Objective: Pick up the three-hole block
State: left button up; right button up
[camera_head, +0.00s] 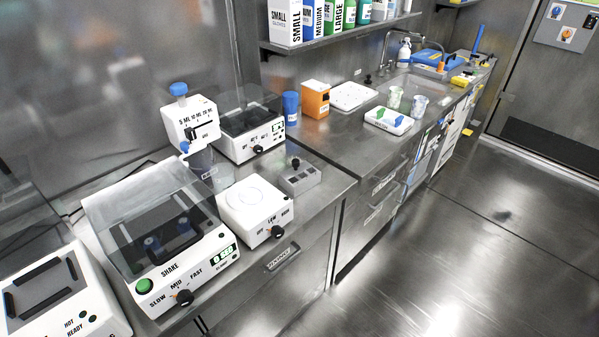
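A small grey block (300,179) sits on the steel counter near its front edge, in the middle of the head view. It looks like the three-hole block. A dark, knob-like piece stands up at its back left, and small marks that may be holes show on its top; I cannot count them clearly. Neither of my grippers is in view.
A white device with a dial (256,211) stands left of the block, and a lidded device (249,128) behind it. A shaker (165,250) is at front left. An orange box (316,99) and blue cup (290,106) stand farther back. The floor (440,240) is clear.

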aim_at(300, 174)
jog(key=l+u, duration=0.15)
jog(key=u, duration=0.5)
jog(key=i+l+u, duration=0.1)
jog(key=l+u, duration=0.2)
jog(key=i+l+u, duration=0.1)
jog(key=l+u, duration=0.2)
jog(key=l, duration=0.25)
jog(key=l+u, duration=0.2)
jog(key=l, duration=0.7)
jog(key=k+l+u, duration=0.2)
jog(key=l, duration=2.45)
